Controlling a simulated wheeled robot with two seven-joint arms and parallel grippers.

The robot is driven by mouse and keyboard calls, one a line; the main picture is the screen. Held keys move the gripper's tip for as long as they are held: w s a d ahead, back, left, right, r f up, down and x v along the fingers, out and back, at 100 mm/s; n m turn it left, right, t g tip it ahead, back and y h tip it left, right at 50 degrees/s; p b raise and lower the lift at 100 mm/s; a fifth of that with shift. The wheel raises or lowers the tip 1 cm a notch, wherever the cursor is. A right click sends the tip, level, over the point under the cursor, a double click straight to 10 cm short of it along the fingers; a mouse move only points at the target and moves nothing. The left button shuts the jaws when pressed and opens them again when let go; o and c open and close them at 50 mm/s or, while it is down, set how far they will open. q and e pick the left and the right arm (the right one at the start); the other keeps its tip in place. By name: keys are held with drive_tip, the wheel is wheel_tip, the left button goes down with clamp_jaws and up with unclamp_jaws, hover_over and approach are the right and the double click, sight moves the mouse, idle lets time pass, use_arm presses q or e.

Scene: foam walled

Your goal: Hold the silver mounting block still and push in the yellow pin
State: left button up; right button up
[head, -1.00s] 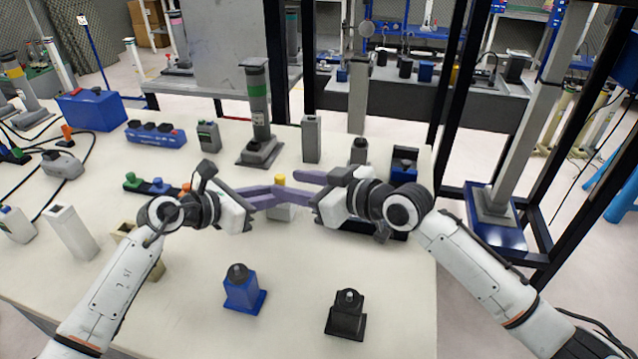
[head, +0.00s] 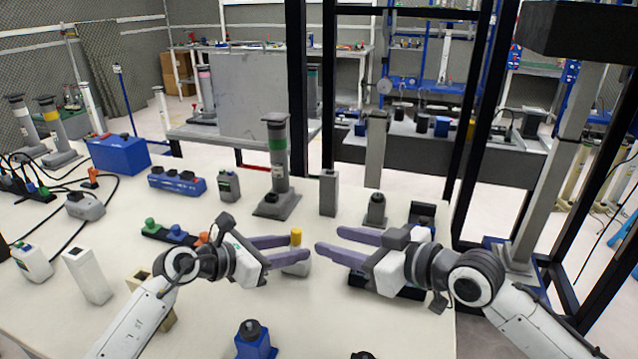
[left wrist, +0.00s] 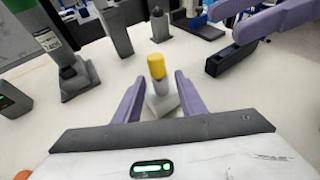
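The silver mounting block (head: 297,268) stands upright on the white table, with the yellow pin (head: 296,237) sticking up from its top. My left gripper (head: 299,246) is open, with one finger on each side of the block. In the left wrist view the block (left wrist: 162,100) sits between the fingertips and slightly beyond them, with a visible gap on each side; the yellow pin (left wrist: 157,66) is upright. My right gripper (head: 329,239) is open and empty, just right of the block and pin. Its fingers also show at the upper right of the left wrist view (left wrist: 280,22).
A green-banded grey post (head: 278,165) and a grey box post (head: 328,193) stand behind. A dark fixture (head: 421,222) lies behind my right gripper. A blue block (head: 254,340) stands in front. A button strip (head: 170,235) is left. Table between block and front is clear.

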sight(298, 232)
use_arm(q)
drive_tip(key=shift+a, duration=0.1)
drive_tip(key=v, duration=1.2)
drive_tip(key=shift+w+r, duration=0.1)
drive_tip(key=shift+w, duration=0.05)
drive_tip(key=x, duration=1.2)
drive_tip(key=shift+d, duration=0.2)
drive_tip(key=shift+a, duration=0.1)
use_arm(e)
drive_tip(key=x, duration=0.6)
drive_tip(key=shift+s, duration=0.1)
drive_tip(key=shift+w+a+f, duration=0.25)
drive_tip(key=shift+w+a, duration=0.15)
drive_tip(key=shift+a, duration=0.05)
drive_tip(key=shift+d, duration=0.1)
